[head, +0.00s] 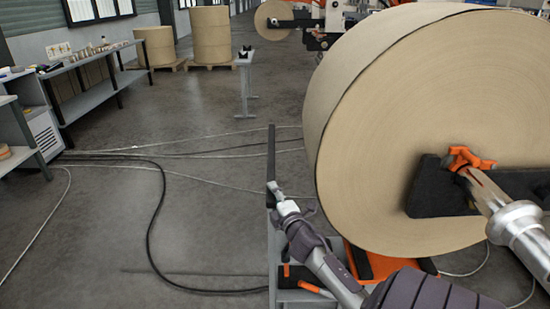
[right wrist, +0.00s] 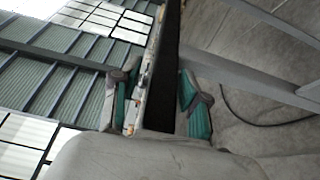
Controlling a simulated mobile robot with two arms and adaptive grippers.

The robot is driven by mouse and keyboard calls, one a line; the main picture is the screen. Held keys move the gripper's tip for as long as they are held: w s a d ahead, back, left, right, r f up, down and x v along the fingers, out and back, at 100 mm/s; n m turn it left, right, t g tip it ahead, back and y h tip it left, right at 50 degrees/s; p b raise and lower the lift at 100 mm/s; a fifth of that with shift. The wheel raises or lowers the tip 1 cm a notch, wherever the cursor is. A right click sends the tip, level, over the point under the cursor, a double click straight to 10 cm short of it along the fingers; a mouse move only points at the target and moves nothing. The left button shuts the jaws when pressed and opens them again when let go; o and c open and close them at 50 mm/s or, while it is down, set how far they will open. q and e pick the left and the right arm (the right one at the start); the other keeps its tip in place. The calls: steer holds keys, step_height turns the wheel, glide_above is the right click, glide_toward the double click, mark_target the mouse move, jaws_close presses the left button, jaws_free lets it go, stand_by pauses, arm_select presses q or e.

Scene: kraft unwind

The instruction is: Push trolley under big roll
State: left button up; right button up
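The big roll (head: 440,130) of brown kraft paper fills the right of the head view, with a metal shaft (head: 490,195) and orange clamp (head: 468,160) at its core. A grey trolley (head: 272,235) with a dark upright bar (head: 271,150) stands at the roll's left, partly hidden by my right arm. My right gripper (head: 277,193) is at the bar's lower part. In the right wrist view the fingers of my right gripper (right wrist: 156,85) stand apart on either side of a dark bar (right wrist: 165,60), with a gap on the left. My left gripper is not in view.
An orange-and-black base (head: 370,260) shows below the roll. Cables (head: 155,215) cross the floor at left and behind the trolley. A workbench (head: 95,65), smaller rolls (head: 210,35) on pallets and a small grey stand (head: 246,75) are farther back. Open floor lies at centre left.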

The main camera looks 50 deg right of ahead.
steer(key=shift+f, duration=0.15)
steer(key=shift+s+a, duration=0.15)
steer(key=shift+s, duration=0.3)
steer(key=v, duration=1.1)
